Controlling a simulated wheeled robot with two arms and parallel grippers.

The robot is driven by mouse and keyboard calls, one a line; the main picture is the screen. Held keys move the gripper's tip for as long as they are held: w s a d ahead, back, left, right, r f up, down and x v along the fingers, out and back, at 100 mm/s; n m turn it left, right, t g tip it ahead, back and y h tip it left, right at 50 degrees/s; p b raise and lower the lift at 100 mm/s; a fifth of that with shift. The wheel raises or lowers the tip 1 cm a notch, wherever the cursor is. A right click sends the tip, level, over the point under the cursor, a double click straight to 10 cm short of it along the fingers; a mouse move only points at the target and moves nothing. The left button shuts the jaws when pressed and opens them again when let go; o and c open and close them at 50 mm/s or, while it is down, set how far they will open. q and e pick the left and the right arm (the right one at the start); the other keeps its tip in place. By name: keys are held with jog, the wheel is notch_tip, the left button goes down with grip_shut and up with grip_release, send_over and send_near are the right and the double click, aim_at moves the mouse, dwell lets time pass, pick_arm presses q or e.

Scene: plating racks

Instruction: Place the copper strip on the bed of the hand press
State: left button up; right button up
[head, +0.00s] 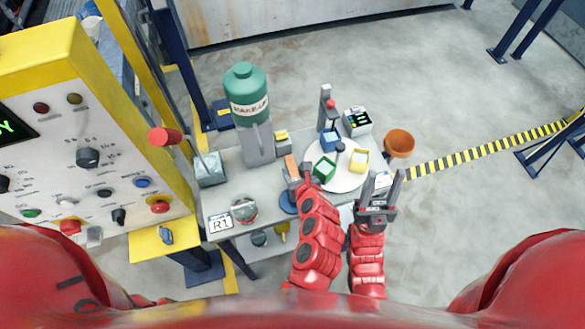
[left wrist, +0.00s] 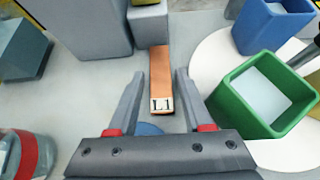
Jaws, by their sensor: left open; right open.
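The copper strip (left wrist: 160,68) is a flat orange-brown bar with an L1 label at its near end. In the left wrist view it lies pointing away from me, against a grey block. It also shows in the head view (head: 290,165). My left gripper (head: 298,178) is open, with its fingers (left wrist: 158,85) on either side of the strip and gaps beside it. My right gripper (head: 381,184) is open and empty at the table's right edge. A grey-green block (head: 210,170) with a red-knobbed lever stands at the left; I cannot tell whether it is the hand press.
A teal MAKE-UP bottle (head: 247,95) stands on a grey stand behind the strip. A white round plate (head: 340,183) holds green, blue and yellow open boxes right of my left gripper. A grey post with a red knob (head: 327,105) stands behind. A jar (head: 244,209) stands front left.

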pick_arm(q)
grip_shut()
jog(key=shift+r, duration=0.1)
dwell(0.5)
